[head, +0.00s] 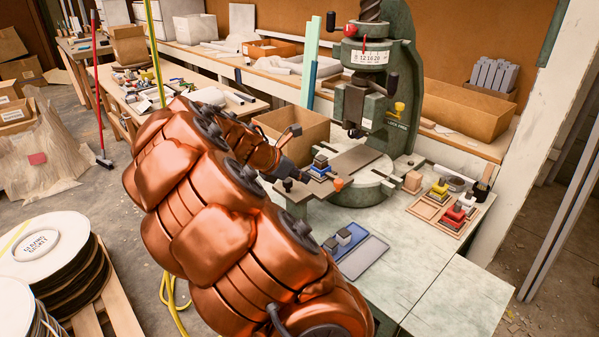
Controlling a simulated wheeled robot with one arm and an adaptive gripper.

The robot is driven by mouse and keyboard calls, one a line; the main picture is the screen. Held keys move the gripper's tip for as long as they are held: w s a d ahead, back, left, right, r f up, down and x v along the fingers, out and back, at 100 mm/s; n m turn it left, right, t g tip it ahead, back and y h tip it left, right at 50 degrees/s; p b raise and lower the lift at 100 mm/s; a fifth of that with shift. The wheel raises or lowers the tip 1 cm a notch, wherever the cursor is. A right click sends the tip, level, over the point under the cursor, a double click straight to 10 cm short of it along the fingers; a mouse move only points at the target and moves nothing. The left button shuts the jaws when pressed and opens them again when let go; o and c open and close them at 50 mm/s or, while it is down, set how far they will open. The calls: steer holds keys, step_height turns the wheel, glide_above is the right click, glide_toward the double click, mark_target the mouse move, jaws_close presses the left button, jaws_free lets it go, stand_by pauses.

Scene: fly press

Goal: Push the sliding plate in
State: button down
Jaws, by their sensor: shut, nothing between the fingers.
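The green fly press (408,80) stands at the back right of the pale table. The grey sliding plate (357,158) lies on its round base, running from under the ram toward the front left. A blue block with a yellow and black top (320,167) sits near the plate's outer end. An orange knob (338,184) shows beside it. My copper arm reaches in from the lower front. My gripper (303,183) is small and dark, shut and empty, at the plate's outer end. Whether it touches the plate cannot be told. My arm hides part of that end.
A grey-blue tray (372,252) with small grey blocks lies on the front of the table. A wooden tray (425,208) holds yellow and red pieces at the right. A cardboard box (300,132) stands behind my gripper. The table's front right is clear.

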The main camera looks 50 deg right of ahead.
mark_target(326, 187)
steer(key=p+x, duration=0.1)
steer(key=x, duration=0.5)
steer(key=shift+s+d, duration=0.1)
steer(key=shift+s+d+p, duration=0.25)
steer(key=shift+d+p, duration=0.05)
steer(key=shift+d, duration=0.65)
steer(key=shift+s+d, duration=0.2)
steer(key=shift+d, duration=0.7)
steer(key=shift+d+p, duration=0.1)
steer(key=shift+p, duration=0.2)
